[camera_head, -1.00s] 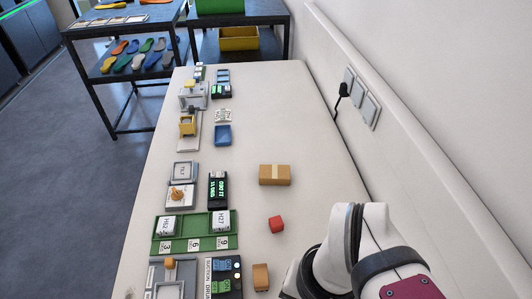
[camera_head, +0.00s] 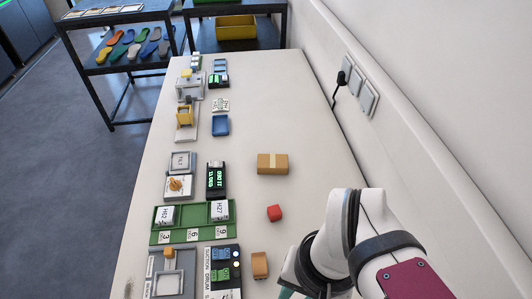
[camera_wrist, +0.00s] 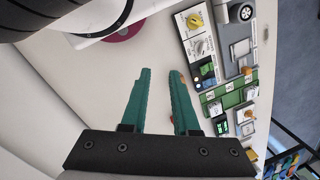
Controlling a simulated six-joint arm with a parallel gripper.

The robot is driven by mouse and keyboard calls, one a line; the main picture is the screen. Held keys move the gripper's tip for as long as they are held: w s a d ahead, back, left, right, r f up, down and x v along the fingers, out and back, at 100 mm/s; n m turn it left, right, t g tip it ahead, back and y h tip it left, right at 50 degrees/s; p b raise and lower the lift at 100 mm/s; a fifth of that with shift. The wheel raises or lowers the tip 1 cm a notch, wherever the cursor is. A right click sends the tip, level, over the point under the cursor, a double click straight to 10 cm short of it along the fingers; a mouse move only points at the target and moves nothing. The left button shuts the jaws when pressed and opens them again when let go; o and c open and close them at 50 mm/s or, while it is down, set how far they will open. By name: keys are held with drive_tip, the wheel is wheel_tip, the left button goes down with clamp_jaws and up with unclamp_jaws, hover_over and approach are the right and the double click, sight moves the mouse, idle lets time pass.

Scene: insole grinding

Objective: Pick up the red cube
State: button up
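My gripper shows only as a teal finger at the bottom edge there, nearer the camera than the cube. In the wrist view my gripper (camera_wrist: 160,71) has two teal fingers spread apart with bare worktop between them. Nothing is held. A small reddish patch by the right finger may be the cube, mostly hidden.
A brown block (camera_head: 260,265) lies nearer me than the cube, and a cardboard box (camera_head: 272,164) lies beyond it. Control panels (camera_head: 223,269) and devices line the left side. A wall with sockets (camera_head: 358,92) bounds the right. Worktop around the cube is clear.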

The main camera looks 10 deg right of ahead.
drive_tip(key=o, duration=0.7)
drive_tip(key=w+a+f+n+g+h, duration=0.1)
drive_tip(key=w+f+n+g+h, duration=0.15)
drive_tip(key=w+n+h, duration=0.9)
drive_tip(key=w+a+f+n+t+h, duration=0.1)
drive_tip(key=w+a+f+n, duration=0.3)
drive_tip(key=w+n, duration=0.15)
drive_tip(key=w+a+f+n+t, duration=0.1)
drive_tip(key=w+a+f+n, duration=0.25)
drive_tip(key=w, duration=0.25)
drive_tip(key=n+t+h, duration=0.3)
drive_tip(key=n+t, duration=0.1)
drive_tip(key=n, duration=0.2)
approach(269, 212)
drive_tip(key=shift+m+g+y, duration=0.25)
drive_tip(key=x, duration=1.1)
drive_tip(key=shift+w+d+r, duration=0.2)
